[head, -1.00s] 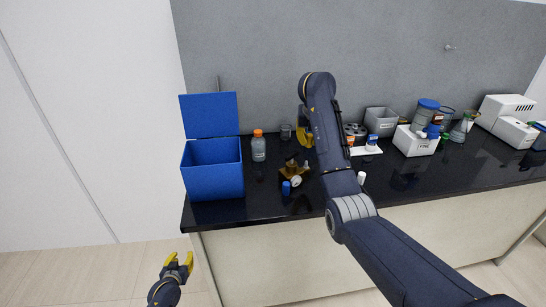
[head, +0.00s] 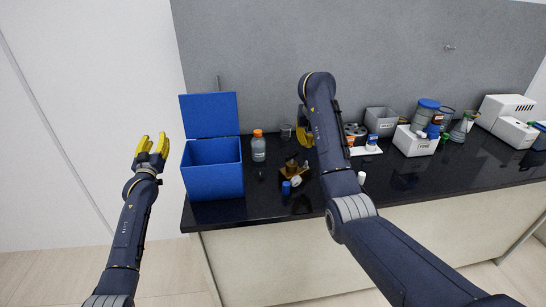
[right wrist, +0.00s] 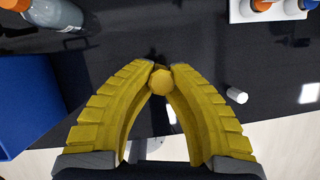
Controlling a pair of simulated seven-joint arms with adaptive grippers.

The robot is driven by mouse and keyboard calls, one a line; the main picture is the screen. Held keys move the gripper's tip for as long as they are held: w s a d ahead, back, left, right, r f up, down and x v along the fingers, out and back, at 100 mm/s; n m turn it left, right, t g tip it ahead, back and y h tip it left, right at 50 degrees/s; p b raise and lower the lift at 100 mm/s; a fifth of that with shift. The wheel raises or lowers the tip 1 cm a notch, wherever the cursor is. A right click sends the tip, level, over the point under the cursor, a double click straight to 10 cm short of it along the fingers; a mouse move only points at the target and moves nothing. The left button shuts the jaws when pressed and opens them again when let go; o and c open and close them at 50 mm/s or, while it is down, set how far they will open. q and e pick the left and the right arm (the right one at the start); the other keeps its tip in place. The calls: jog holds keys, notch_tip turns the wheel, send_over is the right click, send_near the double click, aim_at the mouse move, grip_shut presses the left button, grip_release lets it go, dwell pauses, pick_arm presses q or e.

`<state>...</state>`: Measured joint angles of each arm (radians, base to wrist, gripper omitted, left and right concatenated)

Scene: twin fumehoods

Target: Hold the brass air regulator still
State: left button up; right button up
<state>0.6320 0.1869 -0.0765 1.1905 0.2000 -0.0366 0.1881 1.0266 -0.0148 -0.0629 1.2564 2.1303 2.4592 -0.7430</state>
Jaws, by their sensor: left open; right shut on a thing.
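My right gripper (right wrist: 157,68) is shut on a yellow, hex-ended brass piece (right wrist: 164,82), which I take to be the brass air regulator. The piece sits between the fingertips, with the dark bench top beyond. In the head view my right arm covers most of that gripper (head: 305,135); only some yellow shows left of the arm. A brownish brass-coloured assembly (head: 291,170) stands on the bench just below it; whether it joins the held piece is unclear. My left gripper (head: 152,145) is open and empty, raised left of the blue box.
An open blue box (head: 213,180) stands at the bench's left end, beside an orange-capped bottle (head: 258,146). A small blue cap (head: 286,187) and a white vial (head: 361,178) lie near the front edge. Racks, bins and labware fill the right side.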

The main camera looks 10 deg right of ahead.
pick_arm(q)
notch_tip(320, 180, up, 18)
jog(key=t, duration=0.3)
jog(key=s+d+r+m+t+h, duration=0.1)
jog(key=d+r+h, duration=0.1)
jog(key=d+r, duration=0.35)
jog(key=s+d+r+m+h, duration=0.1)
jog(key=s+d+r+h, duration=0.15)
jog(key=r, duration=0.55)
jog(key=d+f+m+g+h, duration=0.2)
jog(key=d+f+g, duration=0.1)
jog(key=d, duration=0.4)
jog(key=s+d+f+m+g+h, duration=0.1)
jog(key=d+f+m+g+h, duration=0.1)
jog(key=d+f, duration=0.4)
jog(key=s+d+f+m+g+h, duration=0.1)
jog(key=d+f+m+g+h, duration=0.1)
jog(key=d, duration=0.6)
jog(key=shift+s+d+f+g, duration=0.1)
jog(key=shift+s+f+g, duration=0.1)
jog(key=shift+f+g, duration=0.8)
jog(key=m+g, duration=0.5)
jog(key=g, duration=0.3)
send_near(291, 155)
jog(key=d+f, duration=0.1)
jog(key=x, duration=1.1)
jog(key=shift+w+d+r, duration=0.2)
jog(key=shift+w, duration=0.35)
jog(key=shift+o, duration=0.3)
grip_shut()
